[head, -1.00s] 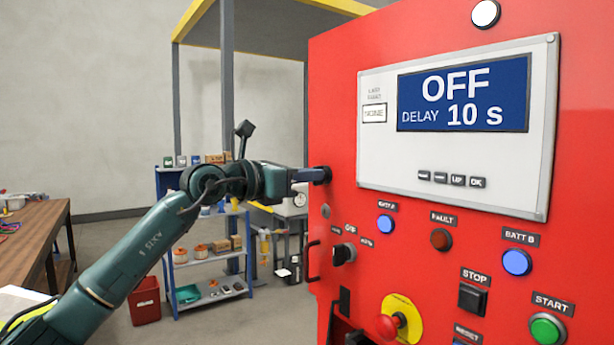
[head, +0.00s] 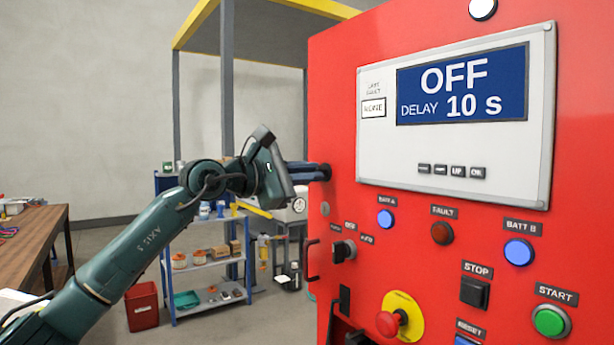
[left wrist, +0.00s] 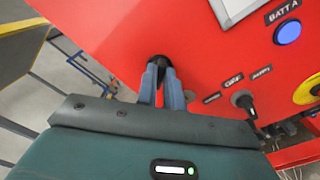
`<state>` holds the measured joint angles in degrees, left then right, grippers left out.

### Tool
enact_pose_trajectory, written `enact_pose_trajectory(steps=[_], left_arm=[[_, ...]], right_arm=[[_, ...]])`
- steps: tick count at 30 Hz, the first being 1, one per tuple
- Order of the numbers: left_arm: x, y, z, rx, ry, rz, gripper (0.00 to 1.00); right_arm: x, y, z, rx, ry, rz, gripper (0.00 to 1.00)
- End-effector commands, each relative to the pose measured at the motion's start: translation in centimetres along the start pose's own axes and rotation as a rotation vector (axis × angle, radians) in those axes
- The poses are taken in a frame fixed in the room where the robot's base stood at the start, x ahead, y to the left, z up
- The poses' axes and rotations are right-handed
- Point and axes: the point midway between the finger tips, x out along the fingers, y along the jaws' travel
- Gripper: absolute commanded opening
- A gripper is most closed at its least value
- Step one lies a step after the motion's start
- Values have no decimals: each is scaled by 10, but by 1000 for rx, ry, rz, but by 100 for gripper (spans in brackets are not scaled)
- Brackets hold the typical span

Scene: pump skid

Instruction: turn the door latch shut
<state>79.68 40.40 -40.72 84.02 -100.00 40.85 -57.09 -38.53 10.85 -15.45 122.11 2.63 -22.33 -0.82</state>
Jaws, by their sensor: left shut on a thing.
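The door latch (head: 325,172) is a small dark knob at the left edge of the red cabinet door (head: 335,100). My left gripper (head: 318,172) reaches in from the left and is shut on the latch. In the left wrist view, the two grey-blue fingers (left wrist: 159,85) close around the black latch (left wrist: 160,62). The fingers hide most of the latch, so I cannot tell its exact angle. My right gripper is in neither view.
The display panel (head: 460,165) reads OFF, DELAY 10 s. Behind my arm stand a blue shelf (head: 207,297) and a wooden table (head: 35,245).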

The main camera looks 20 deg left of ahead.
Motion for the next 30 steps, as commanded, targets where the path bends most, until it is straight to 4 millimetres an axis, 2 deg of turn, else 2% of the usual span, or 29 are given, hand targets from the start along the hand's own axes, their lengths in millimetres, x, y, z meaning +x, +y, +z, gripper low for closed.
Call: enact_pose_trajectory(steps=[15,21,30], left_arm=[[0,-2,-1,453,0,0,0],[0,-2,-1,570,1,0,0],[0,-2,-1,656,1,0,0]], right_arm=[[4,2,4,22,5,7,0],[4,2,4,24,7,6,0],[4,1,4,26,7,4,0]])
